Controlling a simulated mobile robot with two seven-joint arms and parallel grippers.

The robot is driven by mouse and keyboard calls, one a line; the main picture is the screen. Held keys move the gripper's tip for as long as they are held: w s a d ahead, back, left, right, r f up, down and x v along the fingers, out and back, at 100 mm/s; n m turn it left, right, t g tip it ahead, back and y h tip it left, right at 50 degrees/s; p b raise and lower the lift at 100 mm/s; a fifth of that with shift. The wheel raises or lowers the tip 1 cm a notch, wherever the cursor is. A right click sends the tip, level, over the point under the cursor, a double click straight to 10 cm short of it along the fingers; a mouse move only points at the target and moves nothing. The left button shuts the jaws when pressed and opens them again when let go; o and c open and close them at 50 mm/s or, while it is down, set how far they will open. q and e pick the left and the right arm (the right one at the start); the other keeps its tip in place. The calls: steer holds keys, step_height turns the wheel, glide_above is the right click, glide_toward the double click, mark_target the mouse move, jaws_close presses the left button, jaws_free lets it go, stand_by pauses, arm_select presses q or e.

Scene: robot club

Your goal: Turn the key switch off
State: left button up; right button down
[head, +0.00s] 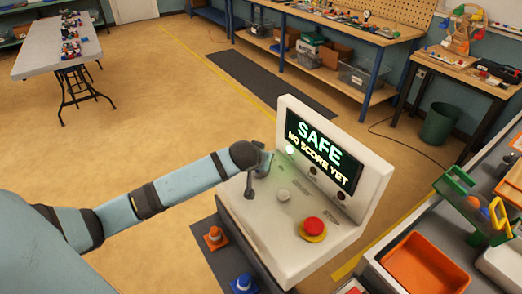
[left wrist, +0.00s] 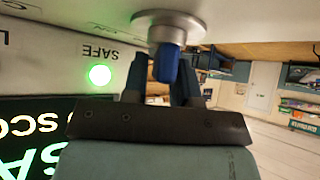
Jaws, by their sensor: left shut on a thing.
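The key switch shows in the left wrist view as a round metal collar (left wrist: 170,24) with a blue key (left wrist: 166,62) standing out of it. My left gripper (left wrist: 165,88) is shut on the blue key, with a dark finger on either side. In the head view my left gripper (head: 263,163) is at the back left of the white console (head: 270,232), and hides the key switch there. The green lamp (head: 289,150) glows beside the gripper; it also shows in the left wrist view (left wrist: 100,75), next to the label SAFE. My right gripper is not in view.
An orange tray (head: 424,268) is at the right. Open floor lies left.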

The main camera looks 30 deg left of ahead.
arm_select(q)
steer(key=shift+s+d+f+n+g+y+p, duration=0.15)
steer(key=shift+f+n+y+p, duration=0.15)
steer(key=shift+n+p, duration=0.2)
steer(key=shift+s+a+f+n+g+y+p, duration=0.1)
steer(key=shift+f+n+g+y+p, duration=0.05)
steer(key=shift+n+y+p, duration=0.3)
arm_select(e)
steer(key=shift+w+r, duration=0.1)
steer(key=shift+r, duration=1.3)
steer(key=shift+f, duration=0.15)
arm_select(q)
steer(key=o, duration=0.7)
steer(key=shift+r, duration=0.15)
steer(key=shift+r, duration=0.2)
steer(key=v, duration=1.3)
steer(key=shift+s+d+b, duration=0.1)
steer(key=shift+s+b, duration=0.15)
steer(key=shift+b, duration=0.1)
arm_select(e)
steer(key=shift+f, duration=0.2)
